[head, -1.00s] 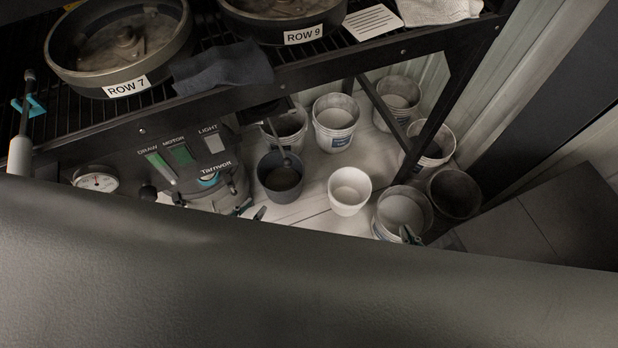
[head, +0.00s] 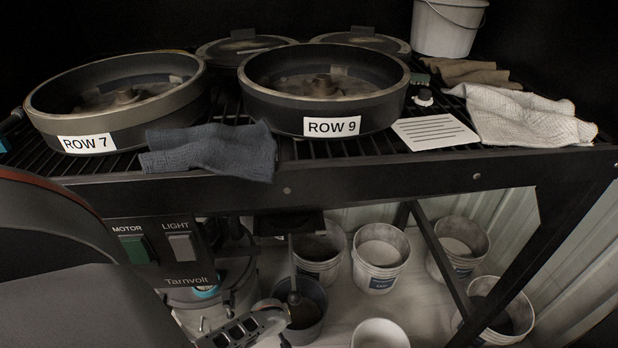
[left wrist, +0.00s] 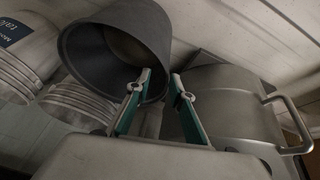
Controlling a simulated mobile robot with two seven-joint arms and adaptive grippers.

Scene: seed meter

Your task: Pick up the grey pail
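The dark grey pail (head: 303,310) stands on the floor under the rack, below a spout beside the Tarnvolt machine; a wrist part of my left arm overlaps its left side in the head view. In the left wrist view the pail (left wrist: 110,40) shows tilted, its mouth toward the camera. My left gripper (left wrist: 160,78) is open, with a gap between its green-padded fingers. Its fingertips are at the pail's rim, one over the mouth and one beside the outer wall. Contact cannot be told. My right gripper is not in view.
Several pale pails, including a white one (head: 380,335), stand close to the right. The Tarnvolt machine (head: 190,300) is close on the left. The black rack (head: 390,185) overhangs, holding round pans, cloths and a light pail (head: 448,27). A slanting rack leg (head: 435,255) crosses in front.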

